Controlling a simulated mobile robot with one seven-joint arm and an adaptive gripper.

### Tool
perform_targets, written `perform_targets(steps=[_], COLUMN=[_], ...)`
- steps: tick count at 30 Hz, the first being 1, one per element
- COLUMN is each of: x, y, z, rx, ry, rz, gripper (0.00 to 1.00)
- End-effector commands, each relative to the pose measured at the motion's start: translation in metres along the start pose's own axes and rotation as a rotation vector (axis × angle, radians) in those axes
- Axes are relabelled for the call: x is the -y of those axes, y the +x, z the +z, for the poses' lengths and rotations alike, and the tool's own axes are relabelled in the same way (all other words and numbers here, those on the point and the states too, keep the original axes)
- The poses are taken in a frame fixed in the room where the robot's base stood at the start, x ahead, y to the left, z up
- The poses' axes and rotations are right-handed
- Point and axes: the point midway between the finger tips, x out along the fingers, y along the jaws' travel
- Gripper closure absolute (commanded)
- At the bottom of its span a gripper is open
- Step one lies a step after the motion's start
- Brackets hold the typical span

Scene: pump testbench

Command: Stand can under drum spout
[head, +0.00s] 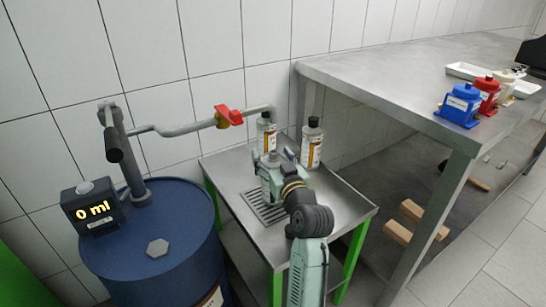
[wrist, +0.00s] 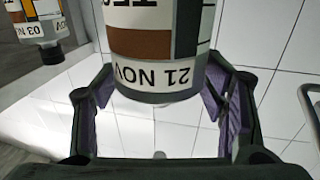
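The blue drum (head: 160,235) stands at left. Its spout pipe (head: 185,129) runs right past a red valve handle (head: 228,115) and bends down near the wall. A can (head: 266,125) stands at the back of the small steel table, partly hidden by my arm; a second, black-capped can (head: 312,145) stands to its right. My gripper (head: 272,160) is over the table, in front of the left can. In the upside-down wrist view, my gripper (wrist: 160,110) is open, its fingers spread either side of a can labelled 21 NOV (wrist: 160,50). Contact cannot be told.
The steel table (head: 335,200) has a drain grate (head: 262,207) below my arm. The drum's display (head: 93,208) reads 0 ml. Another can (wrist: 42,30) is at the wrist view's upper left. A larger bench (head: 400,75) at right carries blue, red and white items.

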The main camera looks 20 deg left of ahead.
Motion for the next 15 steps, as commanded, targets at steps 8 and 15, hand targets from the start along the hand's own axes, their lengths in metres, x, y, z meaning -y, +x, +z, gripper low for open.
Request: perform_targets(steps=[8, 15], x=[0.0000, 0.0000], y=[0.0000, -0.0005], z=[-0.0001, -0.0066], rx=[0.000, 0.000], ry=[0.000, 0.000], rz=[0.000, 0.000], gripper=[0.24, 0.24])
